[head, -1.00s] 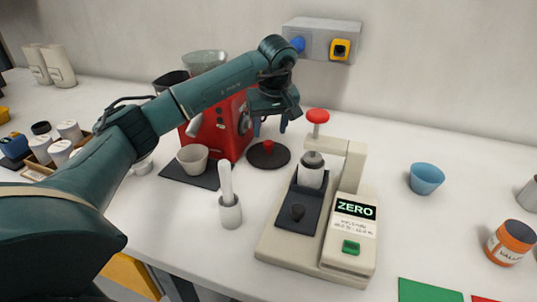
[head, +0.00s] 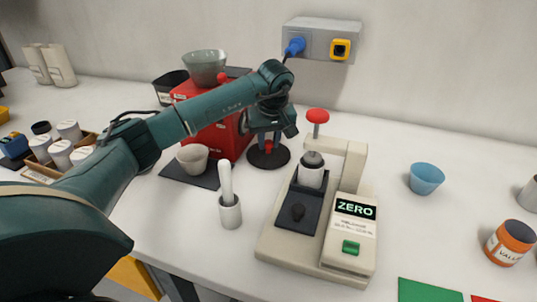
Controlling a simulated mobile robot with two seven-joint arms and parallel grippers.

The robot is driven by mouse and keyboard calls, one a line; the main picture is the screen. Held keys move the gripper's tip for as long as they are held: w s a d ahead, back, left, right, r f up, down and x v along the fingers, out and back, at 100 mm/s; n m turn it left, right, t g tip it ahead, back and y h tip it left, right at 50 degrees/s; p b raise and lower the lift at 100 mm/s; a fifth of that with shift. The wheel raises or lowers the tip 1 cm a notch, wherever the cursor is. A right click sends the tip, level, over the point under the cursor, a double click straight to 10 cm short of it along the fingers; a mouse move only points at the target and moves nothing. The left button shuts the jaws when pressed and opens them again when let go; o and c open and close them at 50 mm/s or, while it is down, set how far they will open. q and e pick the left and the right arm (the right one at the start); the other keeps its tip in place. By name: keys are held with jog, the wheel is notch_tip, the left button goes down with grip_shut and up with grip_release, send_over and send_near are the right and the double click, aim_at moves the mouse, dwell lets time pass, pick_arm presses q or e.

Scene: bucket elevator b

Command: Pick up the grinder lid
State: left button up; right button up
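The grinder lid (head: 282,161) is a black disc with a red knob, lying on the white counter just right of the red grinder (head: 222,142). My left gripper (head: 268,146) points down over the lid, its fingers low around the red knob. The fingers partly hide the knob, and I cannot tell whether they press on it. The lid looks flat on the counter. My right gripper is not in view.
A white scale-like press reading ZERO (head: 345,245) stands right of the lid. A white holder with a pestle-like tool (head: 230,212) and a beige cup (head: 192,158) on a dark mat stand nearby. A blue cup (head: 426,179) is farther right. A wall socket box (head: 318,42) is behind.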

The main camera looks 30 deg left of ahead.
pick_arm(q)
grip_shut()
